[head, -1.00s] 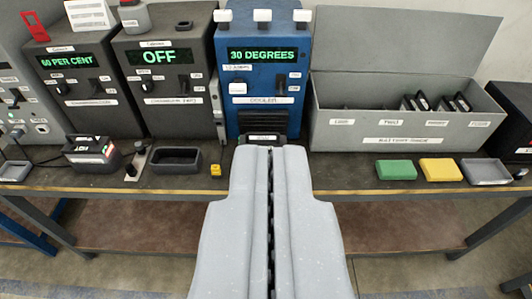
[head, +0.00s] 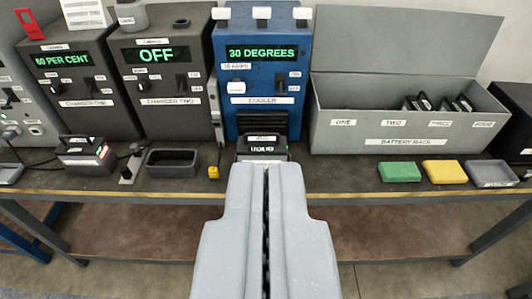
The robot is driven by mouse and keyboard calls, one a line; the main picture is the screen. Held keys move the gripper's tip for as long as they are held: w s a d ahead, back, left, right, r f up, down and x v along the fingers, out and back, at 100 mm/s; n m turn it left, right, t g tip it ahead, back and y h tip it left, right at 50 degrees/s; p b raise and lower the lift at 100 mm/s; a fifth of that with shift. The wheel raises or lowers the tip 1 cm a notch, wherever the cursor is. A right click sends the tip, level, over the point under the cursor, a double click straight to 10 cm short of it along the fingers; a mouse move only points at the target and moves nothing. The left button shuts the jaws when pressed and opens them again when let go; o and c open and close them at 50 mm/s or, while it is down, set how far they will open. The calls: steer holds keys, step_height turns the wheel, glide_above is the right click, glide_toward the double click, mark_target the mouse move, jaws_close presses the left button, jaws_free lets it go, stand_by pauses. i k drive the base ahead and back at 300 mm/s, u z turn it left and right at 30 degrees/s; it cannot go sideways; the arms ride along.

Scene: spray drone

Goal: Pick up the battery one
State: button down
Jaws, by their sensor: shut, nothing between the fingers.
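My gripper (head: 265,168) is shut and empty, pointing forward over the bench's front edge. Just beyond its tips a dark battery with a white label (head: 262,147) sits in front of the blue cooler (head: 262,75); its lower part is hidden by the gripper. Another dark battery (head: 85,153) with a label and a red light sits at the left in front of charger one (head: 75,85). Both labels are too small to read, so I cannot tell which is battery one. The battery rack (head: 410,130) at the right holds several dark batteries (head: 440,103) in its right half; slots one and two show none.
Charger two (head: 162,75) reads OFF, with an empty dark tray (head: 172,162) in front. A small yellow item (head: 213,172) lies left of the gripper. A lower shelf shows beneath.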

mark_target(265, 149)
steer(key=u, duration=0.05)
steer(key=k, duration=0.5)
steer(key=z, duration=1.55)
steer(key=i, duration=1.35)
steer(key=u, duration=2.15)
steer(key=i, duration=0.35)
